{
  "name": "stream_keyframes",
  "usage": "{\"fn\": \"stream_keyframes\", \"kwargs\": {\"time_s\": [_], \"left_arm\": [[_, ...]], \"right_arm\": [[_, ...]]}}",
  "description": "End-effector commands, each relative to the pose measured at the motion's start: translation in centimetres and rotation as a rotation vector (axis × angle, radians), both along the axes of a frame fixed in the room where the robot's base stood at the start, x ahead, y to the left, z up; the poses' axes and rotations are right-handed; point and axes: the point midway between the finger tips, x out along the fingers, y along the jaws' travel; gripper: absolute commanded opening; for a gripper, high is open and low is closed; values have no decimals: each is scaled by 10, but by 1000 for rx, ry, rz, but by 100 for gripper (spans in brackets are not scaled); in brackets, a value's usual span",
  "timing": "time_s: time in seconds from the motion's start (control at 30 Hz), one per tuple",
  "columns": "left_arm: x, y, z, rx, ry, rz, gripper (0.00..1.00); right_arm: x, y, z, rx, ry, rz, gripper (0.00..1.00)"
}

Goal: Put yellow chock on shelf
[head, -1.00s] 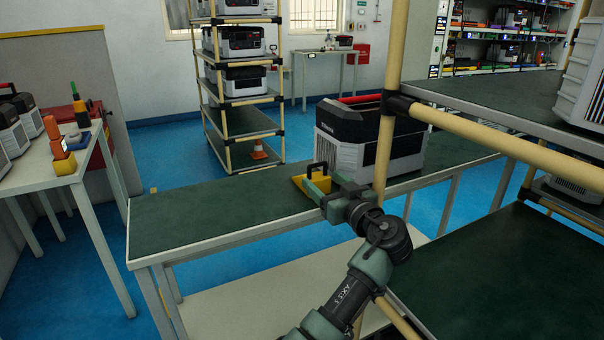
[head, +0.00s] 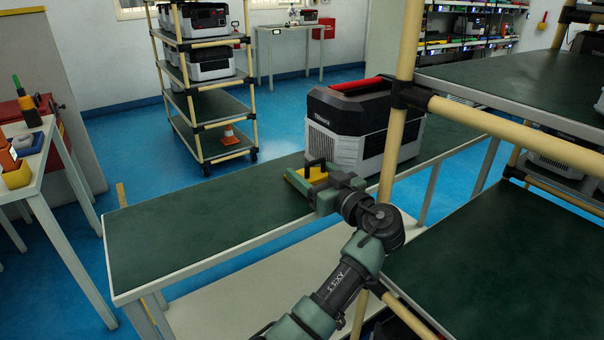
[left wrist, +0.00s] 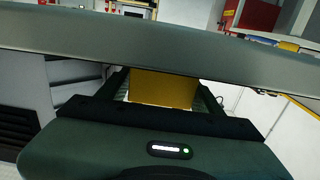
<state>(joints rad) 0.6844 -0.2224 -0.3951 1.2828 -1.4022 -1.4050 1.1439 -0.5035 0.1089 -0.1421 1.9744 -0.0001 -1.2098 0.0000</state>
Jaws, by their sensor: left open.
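The yellow chock (head: 318,175) with a black handle is on the green top of the long bench (head: 200,232), at the front left of a black and grey power unit (head: 348,128). My left gripper (head: 306,181) is open, low at the bench top, with its fingers around the chock. In the left wrist view the chock (left wrist: 162,88) shows as a yellow block between the two dark fingers; a grey bar of my own hides part of it. I cannot tell whether the fingers touch it. My right gripper is not in view.
A shelf rack with tan posts (head: 402,95) and dark green shelves (head: 500,255) stands close on the right, one post just behind my left arm. The bench's left part is clear.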

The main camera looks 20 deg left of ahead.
Motion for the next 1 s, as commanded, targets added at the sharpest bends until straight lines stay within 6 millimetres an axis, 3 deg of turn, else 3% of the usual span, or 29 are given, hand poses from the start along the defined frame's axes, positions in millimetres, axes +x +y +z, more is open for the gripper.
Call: {"fn": "stream_keyframes", "kwargs": {"time_s": [0.13,0.17,0.37,0.4,0.77,1.0], "left_arm": [[0,0,0,0,0,0,65],[0,0,0,0,0,0,60],[0,0,0,-1,1,0,4],[0,0,1,1,-2,0,0],[0,0,8,0,-2,0,0],[0,0,42,-2,-6,0,0]], "right_arm": [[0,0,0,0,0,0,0],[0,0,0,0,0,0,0],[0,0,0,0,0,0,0],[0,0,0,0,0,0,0],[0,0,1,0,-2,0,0],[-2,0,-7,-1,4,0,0]]}}
